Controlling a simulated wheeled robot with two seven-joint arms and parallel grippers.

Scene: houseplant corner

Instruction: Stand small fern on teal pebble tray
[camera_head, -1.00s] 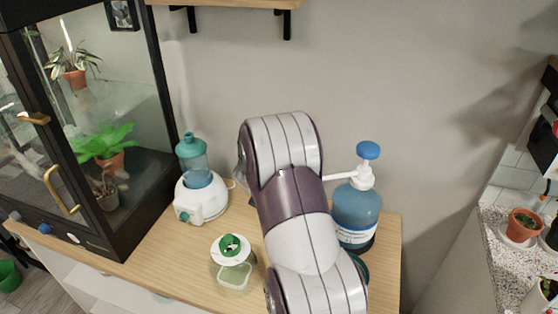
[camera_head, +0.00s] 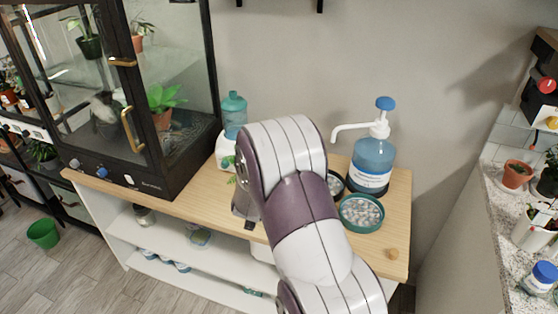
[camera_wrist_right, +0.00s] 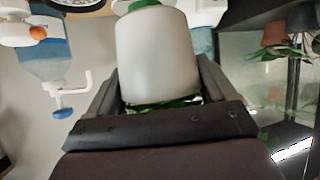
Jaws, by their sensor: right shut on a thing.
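My right gripper (camera_wrist_right: 157,80) is shut on a white tapered pot (camera_wrist_right: 157,55) in the right wrist view, where the scene appears upside down. Green leaves (camera_wrist_right: 165,105) show at the pot's edge near the gripper; it looks like the small fern, mostly hidden. In the head view my right arm covers most of this gripper and the pot. The teal pebble tray (camera_head: 361,226) lies on the wooden top, right of my arm, filled with grey-white pebbles, with no pot on it. It is apart from the visible part of my gripper. My left gripper is out of view.
A blue pump bottle (camera_head: 373,163) stands just behind the teal tray. A dark round dish (camera_head: 337,184) is partly hidden by my arm. A humidifier (camera_head: 234,111) and a glass cabinet (camera_head: 180,60) stand left. A wooden knob (camera_head: 391,254) sits near the front right edge.

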